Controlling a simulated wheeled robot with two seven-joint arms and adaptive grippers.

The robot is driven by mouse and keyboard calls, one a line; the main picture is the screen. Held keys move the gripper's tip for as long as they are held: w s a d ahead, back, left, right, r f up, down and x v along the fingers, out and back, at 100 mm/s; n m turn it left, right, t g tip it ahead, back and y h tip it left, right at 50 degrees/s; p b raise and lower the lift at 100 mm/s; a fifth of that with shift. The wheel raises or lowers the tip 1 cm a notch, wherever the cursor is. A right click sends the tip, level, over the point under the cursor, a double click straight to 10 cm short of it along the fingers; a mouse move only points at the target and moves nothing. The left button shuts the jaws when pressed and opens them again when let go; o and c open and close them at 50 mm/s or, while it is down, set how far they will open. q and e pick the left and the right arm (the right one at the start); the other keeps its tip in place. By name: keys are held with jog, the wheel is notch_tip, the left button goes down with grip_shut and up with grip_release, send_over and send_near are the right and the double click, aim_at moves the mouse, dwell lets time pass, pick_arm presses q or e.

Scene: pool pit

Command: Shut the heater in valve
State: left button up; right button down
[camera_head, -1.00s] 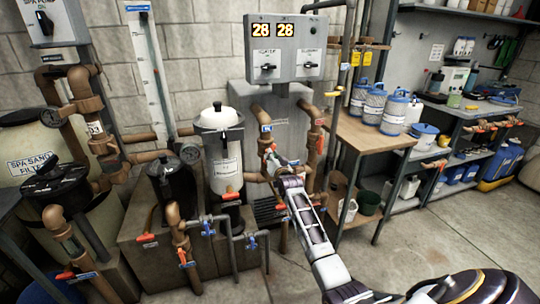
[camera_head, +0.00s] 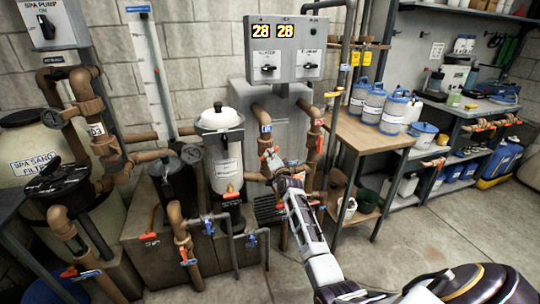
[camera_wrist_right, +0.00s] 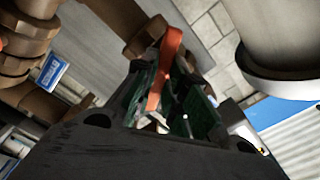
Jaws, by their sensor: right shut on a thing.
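The grey heater (camera_head: 285,112) stands against the block wall, with brown pipes at its front. My right gripper (camera_head: 272,162) is at the left brown pipe (camera_head: 262,130), below its blue tag. In the right wrist view an orange-red valve handle (camera_wrist_right: 172,50) stands between the green-padded fingers of the right gripper (camera_wrist_right: 175,98), which is shut on it. The handle looks narrow and slanted here; its lower end is hidden by the fingers. In the head view the gripper covers most of it. My left gripper is not in view.
A white canister (camera_head: 221,155) stands close left of the gripper; a black one (camera_head: 174,185) is beyond it. The right brown pipe (camera_head: 316,135) is close on the other side. A wooden table (camera_head: 365,136) with blue-lidded tubs stands right. The floor (camera_head: 440,245) is clear at right.

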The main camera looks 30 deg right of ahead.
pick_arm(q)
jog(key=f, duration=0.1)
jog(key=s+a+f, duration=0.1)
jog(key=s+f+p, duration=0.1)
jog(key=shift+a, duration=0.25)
pick_arm(e)
jog(key=m, duration=0.6)
jog(key=shift+m, duration=0.4)
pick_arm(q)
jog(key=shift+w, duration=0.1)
pick_arm(e)
jog(key=c, duration=1.4)
grip_release()
jog(key=shift+o, duration=0.2)
pick_arm(q)
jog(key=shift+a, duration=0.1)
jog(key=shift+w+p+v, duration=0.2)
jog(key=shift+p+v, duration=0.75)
jog(key=shift+p, duration=0.05)
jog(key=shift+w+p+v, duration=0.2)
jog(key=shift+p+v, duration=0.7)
jog(key=shift+p, duration=0.1)
pick_arm(e)
jog(key=v, duration=0.7)
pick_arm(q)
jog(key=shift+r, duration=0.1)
